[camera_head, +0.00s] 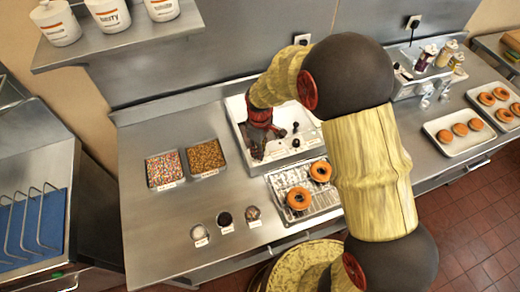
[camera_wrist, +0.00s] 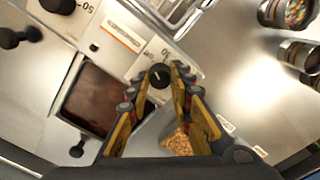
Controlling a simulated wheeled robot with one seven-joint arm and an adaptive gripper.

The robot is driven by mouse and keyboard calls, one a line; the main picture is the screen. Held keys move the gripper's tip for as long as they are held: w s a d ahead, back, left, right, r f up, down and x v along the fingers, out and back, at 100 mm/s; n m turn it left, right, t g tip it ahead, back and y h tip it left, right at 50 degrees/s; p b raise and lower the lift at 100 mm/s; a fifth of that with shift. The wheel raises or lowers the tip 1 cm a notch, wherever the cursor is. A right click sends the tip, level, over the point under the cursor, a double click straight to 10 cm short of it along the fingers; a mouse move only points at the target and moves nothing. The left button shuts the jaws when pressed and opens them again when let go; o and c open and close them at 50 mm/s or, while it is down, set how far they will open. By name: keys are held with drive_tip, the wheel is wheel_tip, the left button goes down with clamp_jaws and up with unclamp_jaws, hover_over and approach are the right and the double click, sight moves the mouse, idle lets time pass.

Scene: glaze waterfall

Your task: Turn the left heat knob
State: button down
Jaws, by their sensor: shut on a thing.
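The left heat knob (camera_wrist: 160,75) is black and round with a pale pointer line, on the white front panel of the glaze machine (camera_wrist: 118,32). In the wrist view it sits between the tips of my gripper (camera_wrist: 158,80), which is shut on it. In the head view my gripper (camera_head: 257,150) is at the left of the machine's front panel and hides this knob. A second dark knob (camera_head: 296,143) shows to its right; it is also at the top left of the wrist view (camera_wrist: 59,5).
Trays of sprinkles (camera_head: 165,169) and chopped nuts (camera_head: 206,156) lie left of the machine. A rack (camera_head: 318,205) with donuts (camera_head: 299,199) is in front of it, to the right. Several small bowls (camera_head: 224,218) stand near the counter's front. Counter at front left is clear.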

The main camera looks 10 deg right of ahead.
drive_tip(key=shift+n, duration=0.4)
drive_tip(key=c, duration=1.6)
unclamp_jaws()
drive_tip(key=shift+o, duration=0.2)
wheel_tip(320, 180, up, 12)
